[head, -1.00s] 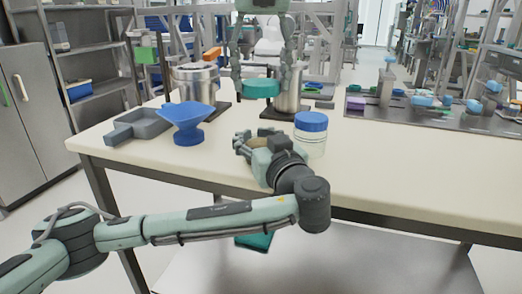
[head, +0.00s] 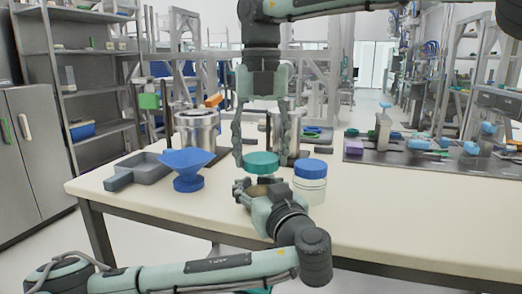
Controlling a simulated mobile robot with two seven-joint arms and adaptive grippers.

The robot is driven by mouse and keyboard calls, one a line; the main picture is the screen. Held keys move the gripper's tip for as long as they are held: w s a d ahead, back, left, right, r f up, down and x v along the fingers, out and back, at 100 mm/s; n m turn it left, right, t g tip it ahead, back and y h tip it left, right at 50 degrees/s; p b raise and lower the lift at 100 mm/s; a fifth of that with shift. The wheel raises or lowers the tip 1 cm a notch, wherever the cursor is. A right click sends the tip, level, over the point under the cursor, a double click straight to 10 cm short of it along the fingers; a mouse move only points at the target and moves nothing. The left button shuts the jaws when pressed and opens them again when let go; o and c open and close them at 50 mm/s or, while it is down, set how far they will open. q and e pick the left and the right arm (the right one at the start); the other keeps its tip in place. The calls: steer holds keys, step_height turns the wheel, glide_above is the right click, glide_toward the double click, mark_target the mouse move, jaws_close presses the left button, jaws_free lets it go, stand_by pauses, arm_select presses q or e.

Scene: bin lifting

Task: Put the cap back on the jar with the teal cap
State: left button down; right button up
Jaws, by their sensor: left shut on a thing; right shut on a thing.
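The teal cap (head: 262,162) is between the two long fingers of my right gripper (head: 261,152), which comes down from above and is shut on it. Directly below it, my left gripper (head: 252,190) is shut around the open jar (head: 263,181), of which only a small tan part shows between the fingers. The cap looks level and sits just above the jar's opening. I cannot tell whether they touch.
A clear jar with a blue cap (head: 310,182) stands close to the right of my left gripper.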

steer(key=shift+f, duration=0.15)
steer(key=shift+f, duration=0.75)
steer(key=shift+f, duration=0.65)
steer(key=o, duration=0.9)
step_height(320, 180, up, 12)
steer(key=shift+r, duration=0.1)
